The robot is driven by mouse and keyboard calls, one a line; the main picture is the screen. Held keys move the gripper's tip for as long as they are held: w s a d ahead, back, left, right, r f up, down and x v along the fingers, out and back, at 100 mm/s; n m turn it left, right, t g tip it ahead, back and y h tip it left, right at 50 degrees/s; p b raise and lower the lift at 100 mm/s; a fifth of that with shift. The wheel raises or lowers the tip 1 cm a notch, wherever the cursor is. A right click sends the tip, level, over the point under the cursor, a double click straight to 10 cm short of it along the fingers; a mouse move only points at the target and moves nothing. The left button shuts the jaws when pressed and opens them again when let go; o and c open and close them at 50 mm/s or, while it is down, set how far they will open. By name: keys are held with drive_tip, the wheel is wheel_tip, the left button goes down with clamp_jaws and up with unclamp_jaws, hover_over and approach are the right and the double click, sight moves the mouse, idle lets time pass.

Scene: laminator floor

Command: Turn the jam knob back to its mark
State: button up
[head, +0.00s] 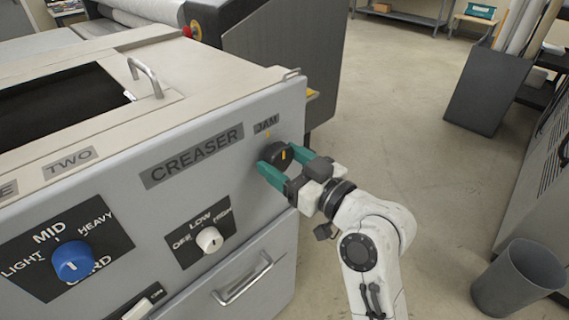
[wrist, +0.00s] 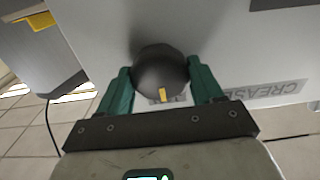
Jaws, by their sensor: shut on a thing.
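The jam knob (head: 279,155) is a round black knob with a yellow pointer stripe, on the grey front panel below the JAM label (head: 266,124). A small yellow mark (head: 267,134) shows on the panel just above the knob. My gripper (head: 284,161) has its two teal fingers on opposite sides of the knob and is shut on it. In the wrist view the knob (wrist: 160,70) sits between the fingers, its stripe near the lower edge, towards the partly hidden label. The head view shows the stripe close to upright; its exact angle to the mark is hard to tell.
The creaser panel also carries a blue card knob (head: 72,261), a white heat knob (head: 209,240) and a drawer handle (head: 243,279). A grey bin (head: 518,279) stands on the floor at the lower right. Floor to the right of the machine is open.

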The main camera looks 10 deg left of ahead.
drive_tip(key=o, duration=1.1)
drive_tip(key=shift+c, duration=0.2)
drive_tip(key=shift+d, duration=0.1)
drive_tip(key=b+v, duration=0.1)
drive_tip(key=v, duration=0.9)
drive_tip(key=shift+s+d+b, duration=0.2)
drive_tip(key=shift+s+b, duration=0.1)
drive_tip(key=shift+b, duration=0.05)
drive_tip(key=s+d+f+m+g+h+p, duration=0.1)
drive_tip(key=s+d+f+m+g+h, duration=0.2)
drive_tip(key=d+f, duration=0.5)
drive_tip(key=s+d+f+m+h+p, duration=0.1)
drive_tip(key=s+d+f+m+h, duration=0.3)
drive_tip(key=f, duration=0.8)
drive_tip(key=s+d+f+m+g+h, duration=0.1)
drive_tip(key=s+d+f+g+h, duration=0.1)
drive_tip(key=s, duration=0.5)
drive_tip(key=s+d+f+m+g+h, duration=0.1)
drive_tip(key=s+d+f+g+h, duration=0.1)
drive_tip(key=s+d, duration=0.4)
drive_tip(key=s+d+f+m+g+h+p, duration=0.1)
drive_tip(key=s+d+f+m+g+h, duration=0.1)
drive_tip(key=s, duration=0.6)
wheel_tip(320, 180, down, 3)
drive_tip(key=d+g+h, duration=0.1)
drive_tip(key=d, duration=0.1)
drive_tip(key=shift+d, duration=0.3)
